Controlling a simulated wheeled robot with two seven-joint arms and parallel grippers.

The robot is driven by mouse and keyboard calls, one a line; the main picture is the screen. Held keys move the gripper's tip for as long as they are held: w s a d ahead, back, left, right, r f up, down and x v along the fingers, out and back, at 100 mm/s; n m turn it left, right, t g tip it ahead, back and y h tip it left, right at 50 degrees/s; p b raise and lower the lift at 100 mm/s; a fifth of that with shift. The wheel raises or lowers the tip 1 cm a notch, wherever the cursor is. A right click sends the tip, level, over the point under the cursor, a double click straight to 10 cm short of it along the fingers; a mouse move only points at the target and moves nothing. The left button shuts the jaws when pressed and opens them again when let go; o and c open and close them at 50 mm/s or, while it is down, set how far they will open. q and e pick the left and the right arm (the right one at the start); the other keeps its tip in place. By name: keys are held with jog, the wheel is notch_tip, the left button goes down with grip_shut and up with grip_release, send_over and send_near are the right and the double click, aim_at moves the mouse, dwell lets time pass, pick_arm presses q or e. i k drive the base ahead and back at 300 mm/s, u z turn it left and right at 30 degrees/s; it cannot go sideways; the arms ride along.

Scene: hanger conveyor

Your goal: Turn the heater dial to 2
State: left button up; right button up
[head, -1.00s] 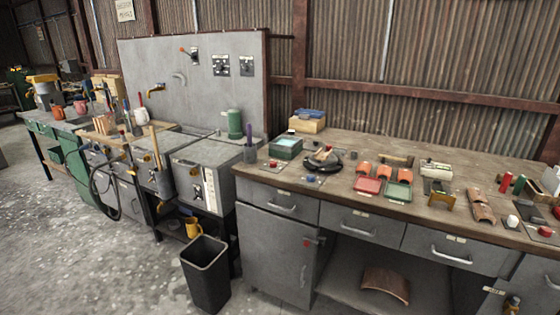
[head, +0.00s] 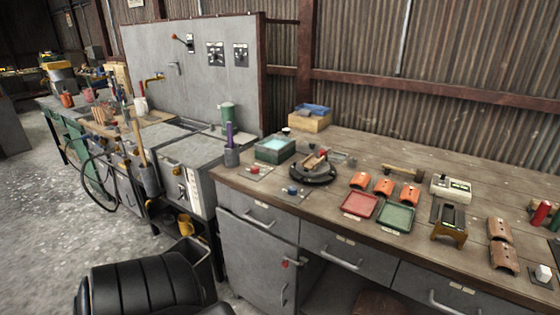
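I cannot tell for sure which part is the heater dial. A grey metal box (head: 190,152) stands left of the wooden bench, with small dark knobs (head: 178,170) and a pale label strip on its front. The marks there are too small to read. On the upright grey panel (head: 215,85) behind are a red-knobbed lever (head: 184,40) and two dark switch plates, one of them a dial-like plate (head: 216,54). Neither of my grippers is in view.
A black ribbed padded shape (head: 150,285) fills the bottom left, partly hiding a dark bin (head: 195,255). The wooden bench (head: 330,220) carries a round black fixture (head: 313,170), red tray (head: 360,204) and green tray (head: 396,217). Open floor lies left.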

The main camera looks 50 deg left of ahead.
aim_at(254, 169)
jog(key=u, duration=0.3)
jog(key=i, duration=0.7)
jog(key=u, duration=0.65)
